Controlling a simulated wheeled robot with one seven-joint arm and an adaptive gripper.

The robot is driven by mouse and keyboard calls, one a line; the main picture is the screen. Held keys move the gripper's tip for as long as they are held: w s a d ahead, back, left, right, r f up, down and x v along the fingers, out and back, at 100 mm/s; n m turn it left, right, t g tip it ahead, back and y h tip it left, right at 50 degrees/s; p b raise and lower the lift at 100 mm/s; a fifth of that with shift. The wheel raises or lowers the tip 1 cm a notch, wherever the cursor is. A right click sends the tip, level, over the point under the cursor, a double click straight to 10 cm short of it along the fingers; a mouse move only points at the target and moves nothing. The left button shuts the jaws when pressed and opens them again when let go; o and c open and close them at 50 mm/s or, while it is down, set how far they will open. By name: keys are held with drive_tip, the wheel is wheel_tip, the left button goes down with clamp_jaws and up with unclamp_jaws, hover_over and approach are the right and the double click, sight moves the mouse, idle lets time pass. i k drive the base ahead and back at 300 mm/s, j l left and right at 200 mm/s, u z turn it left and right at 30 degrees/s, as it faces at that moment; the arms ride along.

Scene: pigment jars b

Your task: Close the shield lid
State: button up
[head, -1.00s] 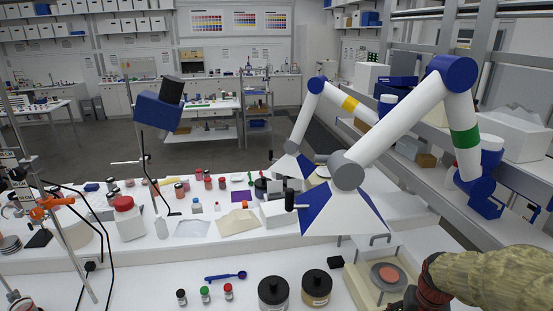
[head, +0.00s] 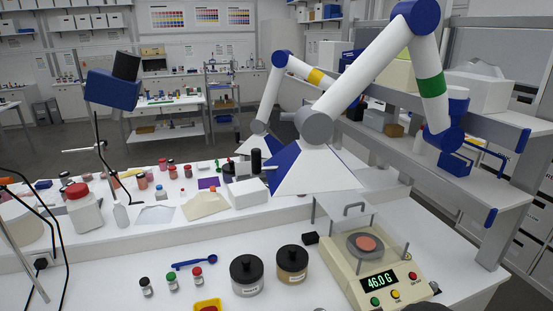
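The balance (head: 345,276) stands on the front bench at right, with a lit display (head: 380,281) reading 46.0 G. A reddish powder or disc (head: 366,244) sits on its round grey pan (head: 352,249). A clear shield surrounds the pan; its edges are faint. A grey handle (head: 355,205) shows at the back of the balance, on what looks like a clear lid panel raised behind the pan. The lid's exact angle is hard to tell. My gripper is not in view in the head view.
Two dark-lidded jars, one grey (head: 247,283) and one tan (head: 292,271), stand left of the balance. A small black block (head: 310,238) is close to its back left corner. Several small vials, a blue scoop (head: 194,262) and a yellow tray (head: 207,306) lie further left.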

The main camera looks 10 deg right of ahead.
sight(340, 206)
drive_tip(key=i+l, duration=0.2)
drive_tip(key=l, duration=0.15)
drive_tip(key=i+l, duration=0.2)
drive_tip(key=l, duration=0.2)
drive_tip(key=i+l+z, duration=0.1)
drive_tip(key=l, duration=0.25)
drive_tip(key=i, duration=0.1)
